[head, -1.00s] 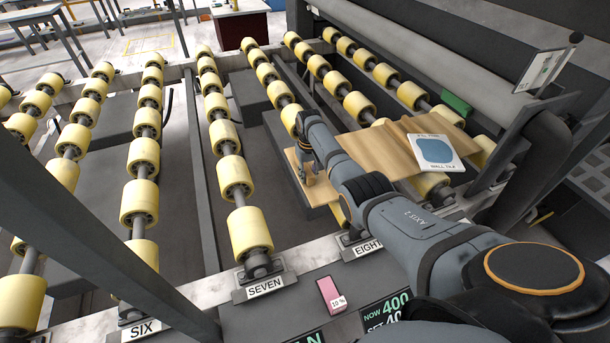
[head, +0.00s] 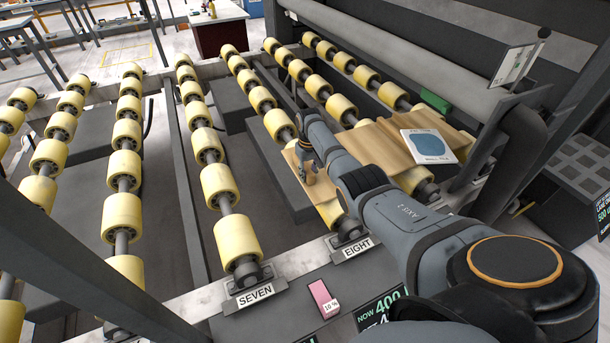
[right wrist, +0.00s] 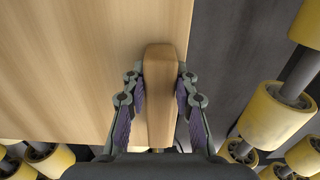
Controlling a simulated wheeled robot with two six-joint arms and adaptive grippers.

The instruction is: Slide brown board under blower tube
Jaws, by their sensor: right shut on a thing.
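The brown board (head: 375,148) lies across the yellow rollers at the right of the head view, with my right arm crossing over part of it. A wooden handle (right wrist: 160,95) stands out from the board. My right gripper (right wrist: 161,80) is shut on this handle, with a finger on each side. In the head view the gripper (head: 306,168) is at the board's left end. The long grey tube (head: 400,55) runs behind the board, across the far side of the rollers. My left gripper is not in view.
A white card with a blue shape (head: 428,146) lies on the board's right part. A green block (head: 435,100) is beside the tube. A dark post and bracket (head: 520,130) stand to the right. A pink block (head: 323,298) lies on the front panel.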

